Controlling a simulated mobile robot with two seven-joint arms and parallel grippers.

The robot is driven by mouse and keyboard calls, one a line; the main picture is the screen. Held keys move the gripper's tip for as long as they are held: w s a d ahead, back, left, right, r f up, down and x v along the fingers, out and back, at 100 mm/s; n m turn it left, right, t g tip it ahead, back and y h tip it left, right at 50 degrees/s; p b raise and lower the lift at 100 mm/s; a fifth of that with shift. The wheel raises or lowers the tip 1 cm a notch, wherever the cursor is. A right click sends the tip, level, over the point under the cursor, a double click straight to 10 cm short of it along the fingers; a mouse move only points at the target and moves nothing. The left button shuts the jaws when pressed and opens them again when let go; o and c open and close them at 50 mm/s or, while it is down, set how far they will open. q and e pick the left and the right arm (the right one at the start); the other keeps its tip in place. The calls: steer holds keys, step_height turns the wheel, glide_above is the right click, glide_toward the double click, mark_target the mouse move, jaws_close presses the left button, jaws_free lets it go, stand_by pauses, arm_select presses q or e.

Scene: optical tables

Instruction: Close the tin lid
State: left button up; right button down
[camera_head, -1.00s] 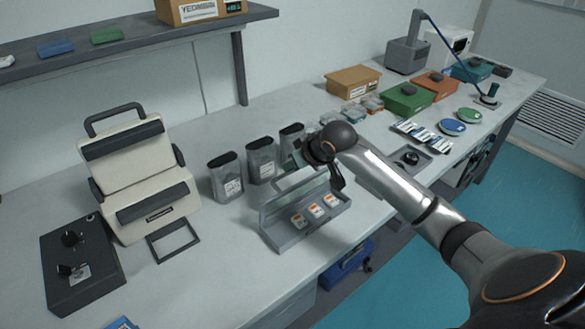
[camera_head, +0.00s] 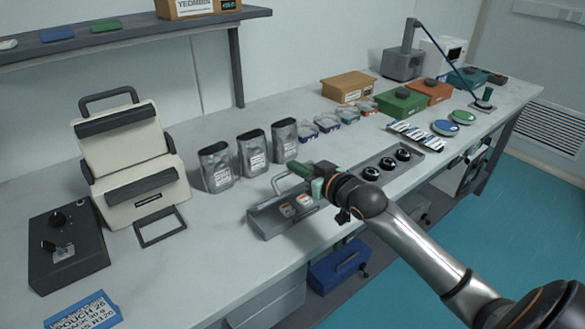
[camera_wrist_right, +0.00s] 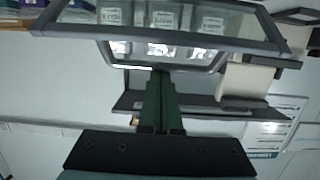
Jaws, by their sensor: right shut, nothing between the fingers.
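The grey tin (camera_head: 268,223) sits on the bench with small orange-and-white packs (camera_head: 288,209) showing inside, so it is open. Its clear-windowed lid (camera_wrist_right: 62,30) shows raised in the right wrist view, with the pouches visible through it. A thin pale loop (camera_head: 275,183) rises at the tin's back edge in the head view. My right gripper (camera_head: 293,166) is above and behind the tin's right part, its green fingers shut and empty. In the wrist view the fingers (camera_wrist_right: 160,75) point at the frame's edge; I cannot tell whether they touch it. My left gripper is out of view.
Grey pouches (camera_head: 252,155) stand behind the tin. A tray with black round parts (camera_head: 388,163) lies to its right. A cream case (camera_head: 130,165), a dark frame (camera_head: 160,227) and a black control box (camera_head: 65,250) stand left. Bare bench lies in front-left of the tin.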

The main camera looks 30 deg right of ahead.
mark_target(302, 186)
steer(key=s+f+t+b, duration=0.1)
steer(key=b, duration=0.1)
steer(key=s+f+t+b, duration=0.2)
steer(key=shift+s+d+f+t, duration=0.15)
steer(key=shift+s+t, duration=0.1)
steer(key=shift+t, duration=0.05)
steer(key=shift+s+f+b, duration=0.2)
steer(key=shift+b, duration=0.45)
steer(key=shift+s+f+b, duration=0.25)
steer(key=shift+f+b, duration=0.15)
steer(key=shift+b, duration=0.3)
steer(key=shift+s+f+b, duration=0.15)
steer(key=shift+b, duration=0.3)
steer(key=shift+d+f+t+b, duration=0.1)
steer(key=shift+f+t+b, duration=0.15)
steer(key=shift+t+b, duration=0.15)
steer(key=shift+s+f+t+b, duration=0.1)
steer(key=shift+s+t+b, duration=0.1)
steer(key=shift+t+b, duration=0.35)
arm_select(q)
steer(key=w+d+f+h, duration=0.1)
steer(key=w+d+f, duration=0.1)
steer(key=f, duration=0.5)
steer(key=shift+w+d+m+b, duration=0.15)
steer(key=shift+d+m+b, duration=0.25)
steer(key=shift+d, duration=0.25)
arm_select(e)
steer(key=shift+s+t+y, duration=0.1)
steer(key=shift+t+y, duration=0.2)
steer(key=shift+t, duration=0.25)
